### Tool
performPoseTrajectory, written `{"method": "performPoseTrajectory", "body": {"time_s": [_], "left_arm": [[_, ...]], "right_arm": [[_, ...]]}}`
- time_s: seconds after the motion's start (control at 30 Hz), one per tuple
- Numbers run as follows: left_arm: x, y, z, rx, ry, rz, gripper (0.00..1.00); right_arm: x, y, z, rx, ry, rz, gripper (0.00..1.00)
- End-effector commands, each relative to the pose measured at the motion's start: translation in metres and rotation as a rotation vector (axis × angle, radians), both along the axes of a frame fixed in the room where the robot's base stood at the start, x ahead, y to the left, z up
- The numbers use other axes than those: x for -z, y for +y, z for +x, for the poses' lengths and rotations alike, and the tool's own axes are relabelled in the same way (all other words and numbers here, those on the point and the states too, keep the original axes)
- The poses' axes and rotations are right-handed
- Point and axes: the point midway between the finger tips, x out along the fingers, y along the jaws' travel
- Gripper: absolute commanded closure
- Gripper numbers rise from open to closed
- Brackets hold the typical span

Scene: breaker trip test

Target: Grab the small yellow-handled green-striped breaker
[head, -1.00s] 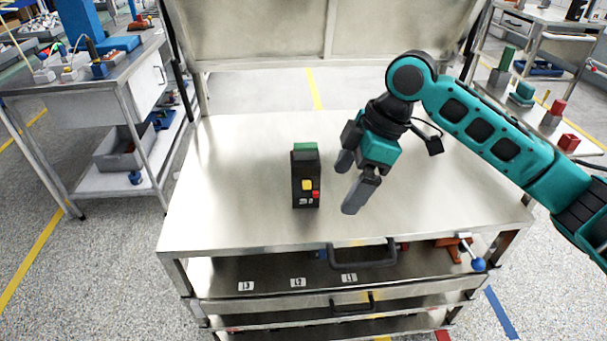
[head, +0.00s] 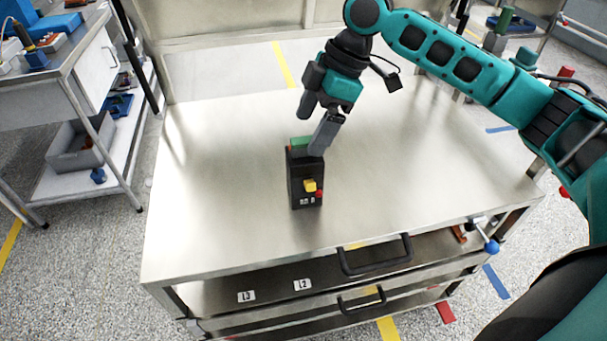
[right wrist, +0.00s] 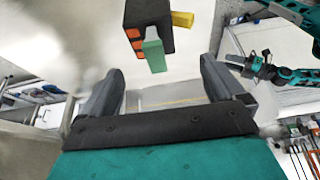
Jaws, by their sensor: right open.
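The breaker (head: 304,178) is a small black upright block with a green top, a yellow handle and a red button on its front. It stands on the metal workbench top (head: 400,190). My right gripper (head: 311,131) is open and empty, above and behind the breaker, with one finger overlapping its green top in the head view. I cannot tell whether they touch. In the right wrist view the breaker (right wrist: 148,25) shows beyond the spread fingers, with orange terminals and green stripe. My left gripper (right wrist: 250,66) seems to show small at the upper right there; its jaws are unclear.
The bench top around the breaker is clear. Drawers with handles (head: 375,255) and labels L3 (head: 246,296) and L2 (head: 302,285) lie below its front edge. A blue-knobbed lever (head: 490,245) sits at the right front corner. A side bench (head: 75,65) stands left.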

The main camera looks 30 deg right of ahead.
Motion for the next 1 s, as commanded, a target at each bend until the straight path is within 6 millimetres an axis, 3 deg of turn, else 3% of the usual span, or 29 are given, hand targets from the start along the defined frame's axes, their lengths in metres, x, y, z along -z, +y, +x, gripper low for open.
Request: {"method": "performPoseTrajectory", "body": {"time_s": [0.27, 0.57, 0.8, 1.0], "left_arm": [[0.003, -0.001, 0.0, 0.001, 0.001, 0.0, 0.57], [0.007, -0.001, 0.003, 0.001, -0.005, -0.001, 0.57], [0.005, -0.001, 0.007, 0.001, -0.014, -0.001, 0.57], [0.005, -0.001, 0.006, 0.001, -0.014, -0.001, 0.57]], "right_arm": [[0.019, 0.006, 0.003, 0.0, 0.0, 0.001, 0.04], [0.059, 0.016, 0.012, -0.001, 0.001, 0.0, 0.04], [0.062, 0.017, 0.013, -0.001, -0.001, 0.0, 0.04], [0.062, 0.017, 0.013, 0.001, -0.002, -0.001, 0.21]]}}
